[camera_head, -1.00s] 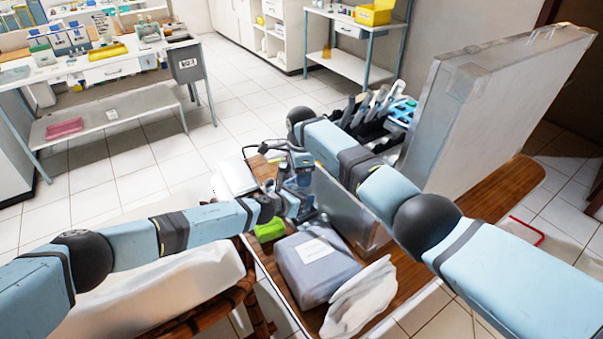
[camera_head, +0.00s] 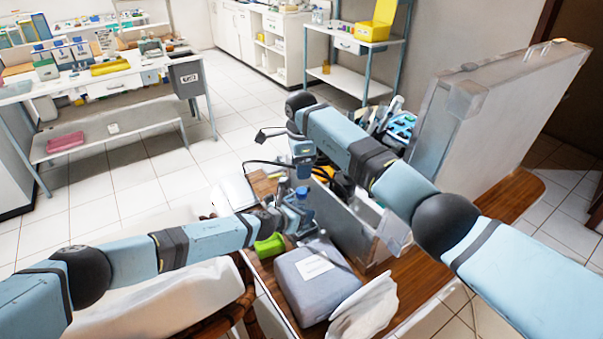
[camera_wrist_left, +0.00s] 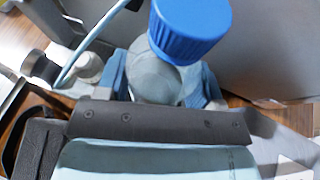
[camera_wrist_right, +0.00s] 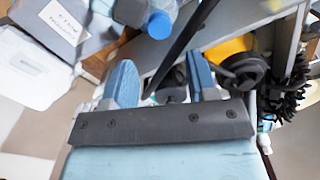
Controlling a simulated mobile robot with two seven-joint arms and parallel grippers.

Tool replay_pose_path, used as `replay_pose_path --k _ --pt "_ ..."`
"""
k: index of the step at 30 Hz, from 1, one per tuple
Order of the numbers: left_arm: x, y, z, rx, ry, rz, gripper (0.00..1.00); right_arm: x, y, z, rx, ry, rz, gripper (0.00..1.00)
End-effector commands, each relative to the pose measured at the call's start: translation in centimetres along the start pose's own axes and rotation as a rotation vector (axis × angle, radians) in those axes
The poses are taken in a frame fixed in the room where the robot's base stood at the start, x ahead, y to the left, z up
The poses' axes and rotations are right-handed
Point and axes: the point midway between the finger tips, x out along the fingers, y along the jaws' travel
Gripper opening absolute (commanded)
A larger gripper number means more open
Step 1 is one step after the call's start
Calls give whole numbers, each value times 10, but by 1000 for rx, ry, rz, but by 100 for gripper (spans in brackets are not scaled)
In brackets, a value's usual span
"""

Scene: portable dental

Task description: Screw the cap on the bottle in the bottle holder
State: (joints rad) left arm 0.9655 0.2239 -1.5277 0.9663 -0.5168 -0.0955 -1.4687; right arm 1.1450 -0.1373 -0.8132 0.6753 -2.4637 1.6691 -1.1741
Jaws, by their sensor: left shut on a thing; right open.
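A clear bottle (camera_wrist_left: 155,75) with a ridged blue cap (camera_wrist_left: 190,30) on its top shows large in the left wrist view. My left gripper (camera_wrist_left: 163,88) is shut on the bottle, with a finger on each side below the cap. The blue cap also shows in the head view (camera_head: 302,191) and at the top of the right wrist view (camera_wrist_right: 159,25). My right gripper (camera_wrist_right: 163,80) is open, above and apart from the cap; its fingers hold nothing. I cannot make out the bottle holder, and the bottle's base is hidden.
A grey labelled box (camera_head: 310,283), a white bag (camera_head: 368,312) and a green object (camera_head: 268,246) lie near my left gripper. An upright grey panel (camera_head: 350,222) and a large pale case (camera_head: 500,110) stand to the right. A dark cable runs past my right gripper.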

Motion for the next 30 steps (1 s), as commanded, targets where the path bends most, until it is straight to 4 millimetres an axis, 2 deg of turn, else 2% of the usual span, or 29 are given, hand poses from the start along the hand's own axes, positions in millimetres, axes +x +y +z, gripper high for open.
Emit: replay_pose_path --k 9,22,30 --pt "0 0 0 0 -1 0 0 7 0 0 2 0 2 53" --pt "0 0 0 0 -1 0 0 68 1 0 3 -1 4 53" --pt "0 0 0 0 -1 0 0 82 0 0 0 0 2 53"
